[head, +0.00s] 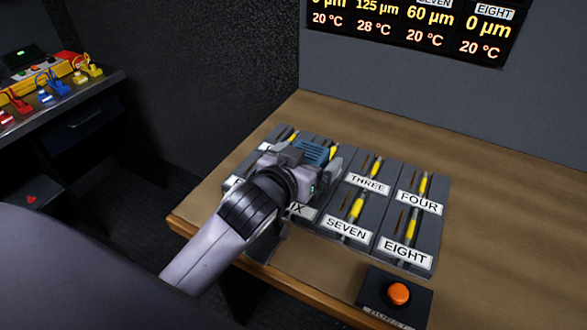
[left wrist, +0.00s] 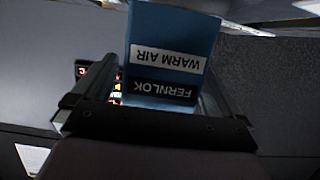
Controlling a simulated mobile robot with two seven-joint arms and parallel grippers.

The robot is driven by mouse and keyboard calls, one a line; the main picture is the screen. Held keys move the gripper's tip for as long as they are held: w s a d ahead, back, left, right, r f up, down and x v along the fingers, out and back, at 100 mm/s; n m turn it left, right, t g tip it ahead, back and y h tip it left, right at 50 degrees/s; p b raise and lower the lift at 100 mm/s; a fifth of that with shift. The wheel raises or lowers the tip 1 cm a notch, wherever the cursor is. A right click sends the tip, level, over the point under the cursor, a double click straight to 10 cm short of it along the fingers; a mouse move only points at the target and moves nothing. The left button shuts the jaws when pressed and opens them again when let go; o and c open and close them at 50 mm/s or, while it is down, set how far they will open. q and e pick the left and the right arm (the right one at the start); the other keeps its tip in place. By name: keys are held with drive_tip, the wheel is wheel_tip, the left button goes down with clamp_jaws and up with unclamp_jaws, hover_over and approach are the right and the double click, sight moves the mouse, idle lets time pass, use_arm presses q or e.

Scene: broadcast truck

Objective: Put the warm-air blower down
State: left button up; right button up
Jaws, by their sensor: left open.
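The warm-air blower is a blue box (head: 314,151), seen in the head view at the end of my left arm, above the panel of numbered slots. In the left wrist view the blower (left wrist: 172,50) fills the space between the fingers, with upside-down labels "WARM AIR" and "FERNLOK". My left gripper (head: 306,163) is open, with a finger on each side of the blower. Whether the blower's underside rests on anything is hidden. My right gripper is not in view.
Grey slot blocks with yellow bars (head: 355,207) bear labels such as THREE, FOUR, SEVEN and EIGHT. An orange button (head: 398,293) sits at the table's front edge. The wooden tabletop (head: 500,190) is clear on the right. A display (head: 415,25) hangs behind. A side bench (head: 60,100) holds coloured connectors.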

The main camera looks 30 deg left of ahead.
use_arm(q)
drive_tip(key=p+v, duration=0.2)
drive_tip(key=v, duration=0.9)
drive_tip(key=shift+s, duration=0.35)
drive_tip(key=shift+s, duration=0.1)
